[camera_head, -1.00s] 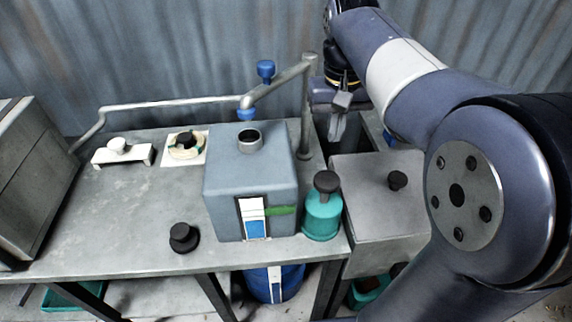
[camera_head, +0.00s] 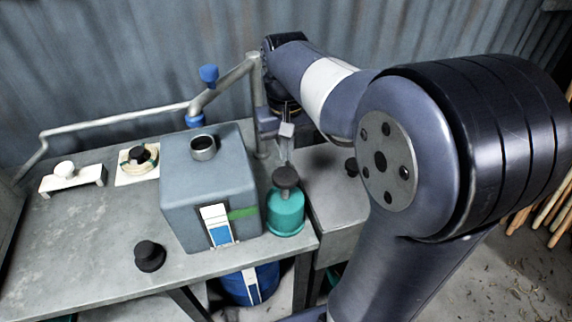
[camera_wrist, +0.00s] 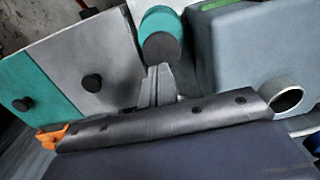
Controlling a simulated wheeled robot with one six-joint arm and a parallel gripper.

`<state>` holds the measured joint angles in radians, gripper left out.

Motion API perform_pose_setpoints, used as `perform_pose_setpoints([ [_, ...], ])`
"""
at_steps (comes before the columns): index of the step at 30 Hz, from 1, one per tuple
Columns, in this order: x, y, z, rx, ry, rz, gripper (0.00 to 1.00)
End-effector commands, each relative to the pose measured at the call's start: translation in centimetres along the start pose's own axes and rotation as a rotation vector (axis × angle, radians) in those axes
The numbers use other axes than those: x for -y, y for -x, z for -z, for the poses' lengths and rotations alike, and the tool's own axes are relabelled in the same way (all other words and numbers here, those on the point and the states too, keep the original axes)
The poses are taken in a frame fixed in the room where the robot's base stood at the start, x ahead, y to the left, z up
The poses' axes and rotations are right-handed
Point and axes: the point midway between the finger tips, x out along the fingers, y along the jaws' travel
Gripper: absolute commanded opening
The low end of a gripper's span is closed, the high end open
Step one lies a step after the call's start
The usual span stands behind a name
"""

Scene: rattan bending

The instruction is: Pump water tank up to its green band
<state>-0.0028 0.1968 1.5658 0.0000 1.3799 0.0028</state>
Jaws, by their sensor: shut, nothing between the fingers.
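The water tank (camera_head: 208,185) is a grey-blue box on the bench with a round opening on top. Its front has a gauge window (camera_head: 220,228) with blue in the lower part and white above. The green band (camera_head: 243,213) lies beside the white part, above the top of the blue. The teal pump (camera_head: 285,212) with a dark round knob (camera_head: 286,177) stands upright just right of the tank. My gripper (camera_head: 287,160) is shut and empty, just above the knob. In the wrist view the fingertips (camera_wrist: 158,72) point at the dark knob (camera_wrist: 161,47); whether they touch cannot be told.
A bent pipe with a blue valve knob (camera_head: 208,74) runs behind the tank. A black knob (camera_head: 150,256) sits at the bench's front. A white fixture (camera_head: 72,180) and a coil on a white plate (camera_head: 138,163) are at left. A grey lidded box (camera_head: 330,190) stands right of the pump.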

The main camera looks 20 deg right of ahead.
Motion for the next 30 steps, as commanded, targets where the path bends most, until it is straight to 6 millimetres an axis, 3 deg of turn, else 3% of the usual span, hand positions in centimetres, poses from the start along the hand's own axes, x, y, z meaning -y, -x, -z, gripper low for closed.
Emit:
perform_pose_setpoints([
  [3,0.0,-2.3,-0.1,0.004,0.000,0.000,0.00],
  [9,0.0,-4.7,0.0,0.002,0.000,0.000,0.00],
  [25,0.0,-5.7,0.0,-0.001,0.000,0.000,0.00],
  [30,0.0,-7.7,0.0,0.001,0.000,0.000,0.00],
])
